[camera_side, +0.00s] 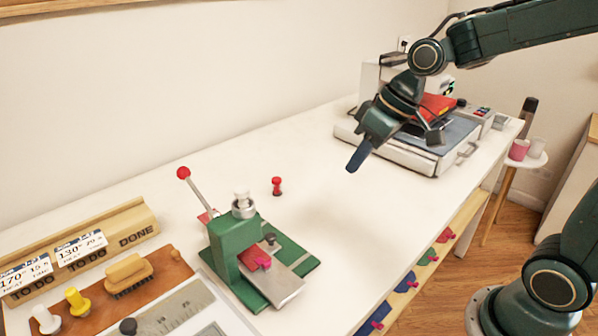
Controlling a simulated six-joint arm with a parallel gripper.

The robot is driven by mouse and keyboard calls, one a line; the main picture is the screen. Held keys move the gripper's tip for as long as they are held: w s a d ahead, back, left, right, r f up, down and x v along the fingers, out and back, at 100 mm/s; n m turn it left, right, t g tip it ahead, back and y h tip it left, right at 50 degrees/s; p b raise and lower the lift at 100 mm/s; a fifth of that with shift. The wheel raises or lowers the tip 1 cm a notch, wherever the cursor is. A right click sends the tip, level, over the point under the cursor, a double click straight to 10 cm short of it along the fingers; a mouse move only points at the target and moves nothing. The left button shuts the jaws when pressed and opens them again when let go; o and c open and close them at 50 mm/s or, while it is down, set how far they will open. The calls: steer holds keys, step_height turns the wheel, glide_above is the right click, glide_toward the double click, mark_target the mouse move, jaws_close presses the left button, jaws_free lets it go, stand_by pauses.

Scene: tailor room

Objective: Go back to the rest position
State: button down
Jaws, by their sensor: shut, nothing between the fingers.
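My gripper (357,160) is shut and empty. Its dark fingers point down and to the left, above the middle of the white table (330,205). It looks clear of the tabletop and touches nothing that I can see. My dark green arm comes in from the upper right. Behind the wrist stands a white heat press (388,155) with a red part, partly hidden by my arm.
A green hand press (232,245) with a red-knobbed lever stands front left, a small red piece (277,186) behind it. Further left are a wooden card rack (95,240), a brush (128,270) and yellow and white pegs. The table's middle is clear.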

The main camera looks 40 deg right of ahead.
steer(key=s+d+r+m+t+h, duration=0.1)
steer(key=s+d+r+m+h, duration=0.1)
steer(key=s, duration=1.4)
steer(key=shift+s+d+r+h, duration=0.3)
steer(key=shift+d+r+h, duration=0.3)
steer(key=shift+d, duration=0.1)
steer(key=shift+w+m, duration=0.15)
steer(key=shift+m, duration=0.15)
